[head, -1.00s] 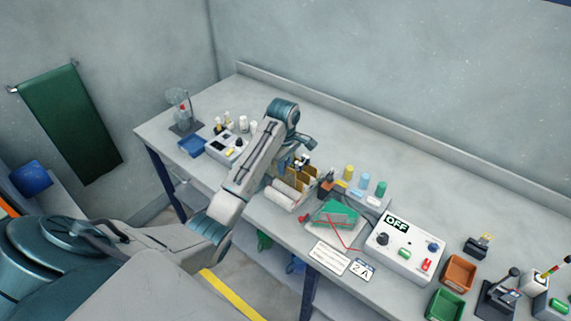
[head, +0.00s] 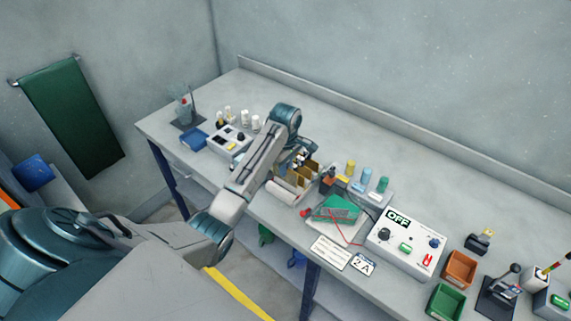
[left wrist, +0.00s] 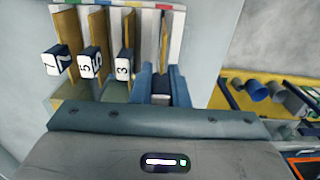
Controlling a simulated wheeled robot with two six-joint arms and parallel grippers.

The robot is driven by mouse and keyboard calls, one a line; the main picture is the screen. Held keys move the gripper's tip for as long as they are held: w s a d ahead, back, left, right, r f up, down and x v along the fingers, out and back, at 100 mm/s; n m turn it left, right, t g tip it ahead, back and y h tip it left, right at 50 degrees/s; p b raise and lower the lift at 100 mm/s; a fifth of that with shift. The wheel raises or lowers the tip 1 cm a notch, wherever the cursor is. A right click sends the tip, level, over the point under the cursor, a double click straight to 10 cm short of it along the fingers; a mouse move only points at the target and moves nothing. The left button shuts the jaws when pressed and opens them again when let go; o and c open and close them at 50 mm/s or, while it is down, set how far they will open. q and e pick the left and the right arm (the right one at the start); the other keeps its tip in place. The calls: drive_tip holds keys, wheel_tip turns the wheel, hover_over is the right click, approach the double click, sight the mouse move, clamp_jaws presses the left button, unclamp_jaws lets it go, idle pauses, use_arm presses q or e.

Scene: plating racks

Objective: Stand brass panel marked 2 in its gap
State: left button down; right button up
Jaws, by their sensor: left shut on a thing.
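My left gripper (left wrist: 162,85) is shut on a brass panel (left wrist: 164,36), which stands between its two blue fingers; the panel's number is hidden. The gripper (head: 302,156) also shows above the rack in the head view, partly behind my arm. In the left wrist view, three other brass panels stand upright to its left in a pale rack (left wrist: 146,22) with coloured marks. Their tags read 3 (left wrist: 124,69), 5 (left wrist: 84,65) and what looks like 7 or 2 (left wrist: 53,62). In the head view, brass panels (head: 313,168) show on the bench. Whether the held panel's lower edge is seated cannot be told.
A white roll (head: 290,192) lies in front of the rack. A switch box (head: 229,138) is to the left. The bench behind is clear.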

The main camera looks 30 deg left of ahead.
sight(286, 178)
use_arm(q)
drive_tip(key=shift+f, duration=2.45)
drive_tip(key=shift+f+b, duration=0.15)
drive_tip(key=shift+b, duration=0.15)
use_arm(e)
drive_tip(key=shift+d+f, duration=0.25)
drive_tip(key=shift+d, duration=0.3)
use_arm(q)
drive_tip(key=shift+f, duration=0.1)
use_arm(e)
drive_tip(key=shift+a, duration=0.15)
use_arm(q)
drive_tip(key=c, duration=1.3)
unclamp_jaws()
